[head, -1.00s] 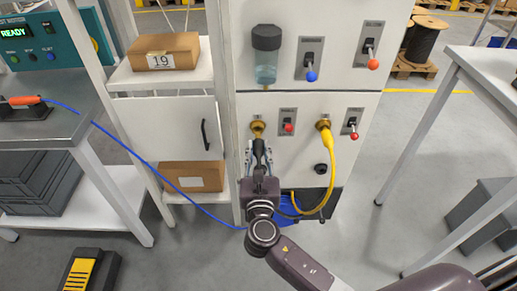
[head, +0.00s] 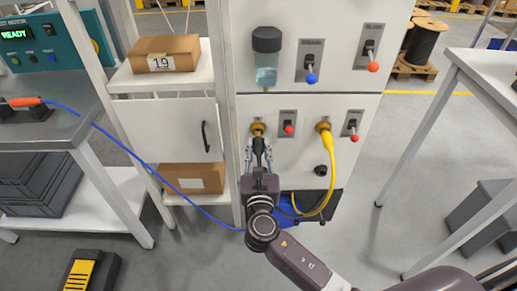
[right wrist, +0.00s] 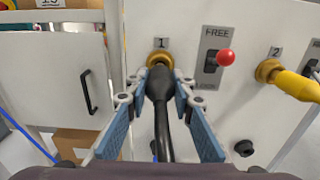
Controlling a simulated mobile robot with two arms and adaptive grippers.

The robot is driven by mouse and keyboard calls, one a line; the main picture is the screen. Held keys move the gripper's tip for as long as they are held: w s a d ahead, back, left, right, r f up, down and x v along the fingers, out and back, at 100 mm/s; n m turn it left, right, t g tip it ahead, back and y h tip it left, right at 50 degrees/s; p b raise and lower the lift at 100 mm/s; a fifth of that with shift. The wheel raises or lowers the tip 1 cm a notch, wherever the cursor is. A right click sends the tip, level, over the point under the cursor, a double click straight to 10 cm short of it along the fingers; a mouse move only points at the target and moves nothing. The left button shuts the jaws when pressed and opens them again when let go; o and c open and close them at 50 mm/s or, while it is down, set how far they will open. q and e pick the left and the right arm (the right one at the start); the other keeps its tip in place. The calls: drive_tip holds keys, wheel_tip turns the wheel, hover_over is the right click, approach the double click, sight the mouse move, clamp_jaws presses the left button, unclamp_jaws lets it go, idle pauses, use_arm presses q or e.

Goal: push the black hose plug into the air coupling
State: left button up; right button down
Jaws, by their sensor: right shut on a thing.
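The black hose plug (right wrist: 159,88) is held in front of the brass air coupling (right wrist: 160,59) marked 1. Its front end meets or overlaps the coupling's mouth in the right wrist view; I cannot tell how deep it sits. My right gripper (right wrist: 158,100) is shut on the plug, one blue-grey finger on each side, with the black hose running back between them. In the head view the right gripper (head: 258,150) is just below the same coupling (head: 257,129). The left gripper is not in view.
A red-knobbed lever (right wrist: 226,58) on a FREE/LOCK plate is right of the coupling. A yellow plug and hose (head: 328,165) occupy coupling 2. A filter bowl (head: 266,55) hangs above. A cabinet door with a black handle (head: 205,136) is at left.

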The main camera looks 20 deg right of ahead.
drive_tip(key=shift+x, duration=0.85)
drive_tip(key=c, duration=1.6)
unclamp_jaws()
